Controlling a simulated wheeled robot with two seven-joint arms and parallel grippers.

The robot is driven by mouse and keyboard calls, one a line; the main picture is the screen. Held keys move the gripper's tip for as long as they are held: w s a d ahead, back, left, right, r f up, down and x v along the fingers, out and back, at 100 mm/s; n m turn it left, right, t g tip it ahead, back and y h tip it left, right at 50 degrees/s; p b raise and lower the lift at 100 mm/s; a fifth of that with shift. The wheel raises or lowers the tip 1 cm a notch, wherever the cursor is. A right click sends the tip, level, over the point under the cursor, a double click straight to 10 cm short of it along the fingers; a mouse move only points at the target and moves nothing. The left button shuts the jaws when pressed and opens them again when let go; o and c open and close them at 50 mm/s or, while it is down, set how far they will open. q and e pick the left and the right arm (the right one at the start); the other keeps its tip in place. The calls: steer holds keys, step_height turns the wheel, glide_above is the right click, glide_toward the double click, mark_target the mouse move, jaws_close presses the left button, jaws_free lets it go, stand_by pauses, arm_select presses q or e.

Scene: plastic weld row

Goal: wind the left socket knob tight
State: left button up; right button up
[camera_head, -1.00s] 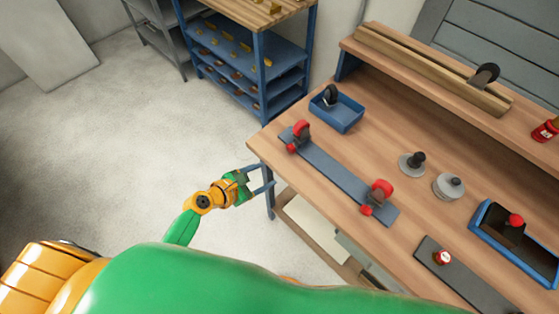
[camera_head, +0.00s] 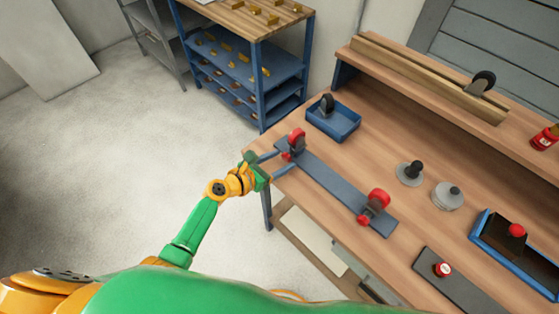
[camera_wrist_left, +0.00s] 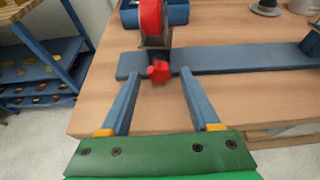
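The left socket on the blue-grey bar (camera_head: 335,182) carries a red wheel (camera_head: 297,137) in a dark holder. Its small red knob (camera_wrist_left: 159,72) faces me in the left wrist view. My left gripper (camera_head: 283,163) is at the bar's left end, open, with its two blue fingers pointing at the knob. In the wrist view, the fingertips (camera_wrist_left: 158,75) are either side of the knob with gaps visible, and nothing appears gripped. Contact with the bar is unclear. A second socket with a red wheel (camera_head: 380,197) stands at the bar's right end. My right gripper is not seen.
A blue tray (camera_head: 346,128) with a dark wheel is behind the left socket. Grey discs, a blue bin (camera_head: 483,222) and a dark plate (camera_head: 462,284) with a red-topped button lie to the right. A blue shelf rack (camera_head: 257,85) stands at the back left.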

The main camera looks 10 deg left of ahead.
arm_select(q)
jaws_close()
steer(key=shift+s+d+m+t+y+p, duration=0.1)
steer(key=shift+m+t+y+p, duration=0.25)
steer(key=shift+m, duration=0.55)
steer(key=shift+s+d+f+m+t+y+b, duration=0.1)
steer(key=shift+m+t+y+b, duration=0.25)
steer(key=shift+m, duration=0.4)
steer(key=shift+f+m+t+y+b, duration=0.1)
steer(key=shift+m+t+y+b, duration=0.1)
steer(key=shift+m+t+y, duration=0.4)
steer(key=shift+r+m, duration=0.1)
steer(key=shift+m, duration=0.15)
